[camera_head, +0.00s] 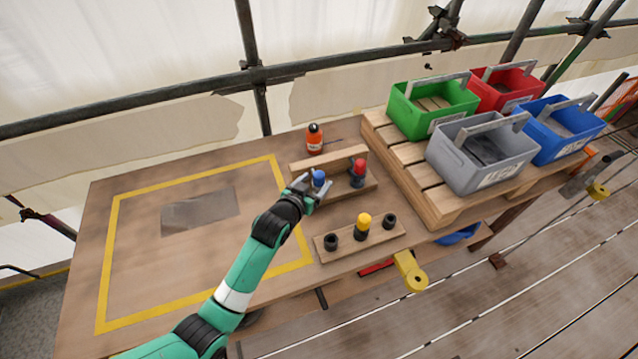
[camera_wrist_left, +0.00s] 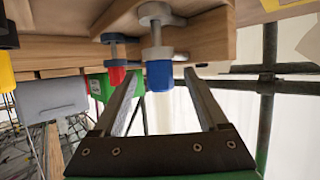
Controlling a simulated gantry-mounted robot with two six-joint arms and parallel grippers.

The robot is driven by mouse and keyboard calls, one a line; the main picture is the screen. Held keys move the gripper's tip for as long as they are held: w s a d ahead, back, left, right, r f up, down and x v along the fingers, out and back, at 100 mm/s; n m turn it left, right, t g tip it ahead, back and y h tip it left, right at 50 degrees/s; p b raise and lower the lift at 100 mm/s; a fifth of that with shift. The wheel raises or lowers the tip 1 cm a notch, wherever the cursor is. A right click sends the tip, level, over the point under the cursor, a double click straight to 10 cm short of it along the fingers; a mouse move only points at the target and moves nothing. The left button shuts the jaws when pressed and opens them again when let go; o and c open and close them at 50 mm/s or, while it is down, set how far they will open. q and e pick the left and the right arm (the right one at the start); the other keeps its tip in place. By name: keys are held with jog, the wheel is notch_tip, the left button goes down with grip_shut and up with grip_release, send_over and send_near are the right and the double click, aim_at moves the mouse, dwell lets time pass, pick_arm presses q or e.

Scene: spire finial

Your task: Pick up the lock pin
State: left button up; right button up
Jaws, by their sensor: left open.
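A pin with a blue head (camera_head: 319,177) and a pin with a red head (camera_head: 358,168) stand in a wooden rack (camera_head: 330,161) on the table. The pictures do not show which is the lock pin. My left gripper (camera_head: 315,185) is open at the blue-headed pin. In the left wrist view, the blue head (camera_wrist_left: 158,76) appears between the two fingertips, with gaps on both sides. Its grey shank and collar show above it in that view. My right gripper is not in view.
A front wooden block (camera_head: 392,236) holds a yellow-topped piece (camera_head: 364,220) between dark sockets. An orange bottle (camera_head: 314,140) stands behind the rack. Green (camera_head: 433,105), red (camera_head: 505,90), grey (camera_head: 480,155) and blue (camera_head: 560,130) bins sit on a pallet at right. The yellow-taped area is mostly clear.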

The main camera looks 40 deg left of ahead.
pick_arm(q)
jog(key=shift+w+a+f, duration=0.2)
jog(key=shift+w+f, duration=0.1)
jog(key=shift+w, duration=0.35)
jog(key=shift+c, duration=0.2)
grip_shut()
jog(key=shift+r, duration=0.1)
